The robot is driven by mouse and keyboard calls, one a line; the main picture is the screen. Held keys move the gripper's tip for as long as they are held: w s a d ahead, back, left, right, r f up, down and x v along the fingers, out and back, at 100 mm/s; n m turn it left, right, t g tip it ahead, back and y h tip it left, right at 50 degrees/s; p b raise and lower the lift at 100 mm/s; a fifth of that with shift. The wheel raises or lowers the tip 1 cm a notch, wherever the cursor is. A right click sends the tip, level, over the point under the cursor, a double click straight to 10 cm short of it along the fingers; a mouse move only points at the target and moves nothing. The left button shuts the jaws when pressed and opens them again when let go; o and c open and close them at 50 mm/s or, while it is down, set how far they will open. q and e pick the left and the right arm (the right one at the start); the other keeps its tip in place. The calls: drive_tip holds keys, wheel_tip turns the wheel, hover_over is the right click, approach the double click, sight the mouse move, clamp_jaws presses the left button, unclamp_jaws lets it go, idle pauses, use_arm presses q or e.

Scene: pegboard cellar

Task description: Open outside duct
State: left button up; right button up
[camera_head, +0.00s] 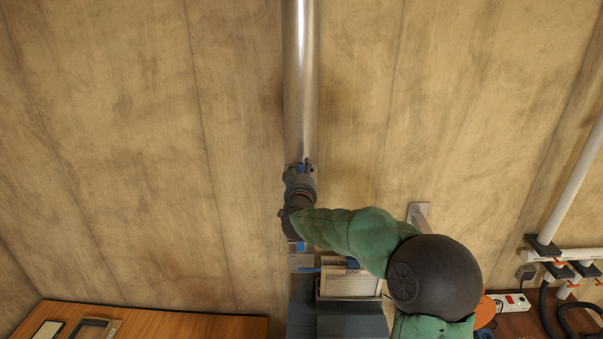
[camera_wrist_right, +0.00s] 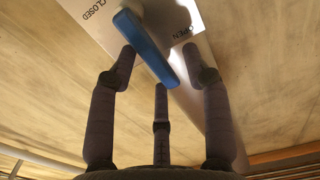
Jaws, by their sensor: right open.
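The outside duct (camera_head: 301,80) is a shiny metal pipe running up the wooden wall in the head view. In the right wrist view, a blue lever (camera_wrist_right: 147,48) sits on a pale plate (camera_wrist_right: 160,14) marked CLOSED at the left and OPEN at the right. The lever slants from upper left to lower right. My right gripper (camera_head: 304,169) is at the pipe, hiding most of the lever in the head view. In the right wrist view, its three fingers (camera_wrist_right: 160,62) are spread open around the lever's free end. I cannot tell whether they touch it. My left gripper is out of view.
Below my right arm stands a box with a pale slatted front (camera_head: 350,284). A wooden cabinet top (camera_head: 180,322) is at lower left. White pipes (camera_head: 575,190) with dark hoses and a power strip (camera_head: 512,302) are at right. The wall left of the duct is clear.

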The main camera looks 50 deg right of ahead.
drive_tip(key=shift+s, duration=0.1)
drive_tip(key=v, duration=1.2)
idle(0.4)
